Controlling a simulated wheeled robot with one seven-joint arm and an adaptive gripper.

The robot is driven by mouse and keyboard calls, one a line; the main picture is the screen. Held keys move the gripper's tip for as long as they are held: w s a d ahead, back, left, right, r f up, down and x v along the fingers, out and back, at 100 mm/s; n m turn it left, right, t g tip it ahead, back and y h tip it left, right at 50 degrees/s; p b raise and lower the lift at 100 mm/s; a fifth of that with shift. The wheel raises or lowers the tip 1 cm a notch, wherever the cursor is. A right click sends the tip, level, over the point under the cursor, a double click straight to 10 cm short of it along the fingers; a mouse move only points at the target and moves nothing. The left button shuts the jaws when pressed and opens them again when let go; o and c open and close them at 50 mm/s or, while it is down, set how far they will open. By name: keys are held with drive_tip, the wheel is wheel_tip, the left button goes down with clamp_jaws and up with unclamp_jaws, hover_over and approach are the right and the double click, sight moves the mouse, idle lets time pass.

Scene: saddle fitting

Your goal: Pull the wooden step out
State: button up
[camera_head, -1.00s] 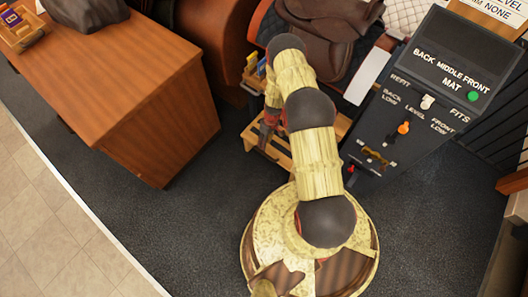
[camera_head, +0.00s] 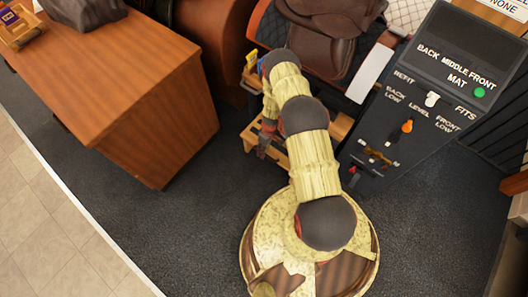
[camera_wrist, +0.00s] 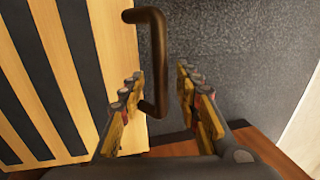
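The wooden step (camera_head: 279,158) is low on the dark carpet below the saddle, mostly hidden behind my arm. In the wrist view its pale slatted top (camera_wrist: 72,70) fills the left side. A brown bar handle (camera_wrist: 157,60) stands out from its side. My gripper (camera_wrist: 160,95) is open, with one finger on each side of the handle's lower part. Gaps show between the right finger and the bar; whether the left finger touches it I cannot tell. In the head view my gripper (camera_head: 266,140) is small and partly hidden beside the step.
A wooden desk (camera_head: 130,90) stands at left. A dark control panel (camera_head: 420,100) with levers stands at right, close to the step. A brown saddle (camera_head: 325,40) is above and behind. Open dark carpet (camera_head: 205,220) lies in front of the desk and step.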

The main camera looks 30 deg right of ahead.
drive_tip(key=shift+c, duration=0.4)
drive_tip(key=c, duration=0.7)
clamp_jaws()
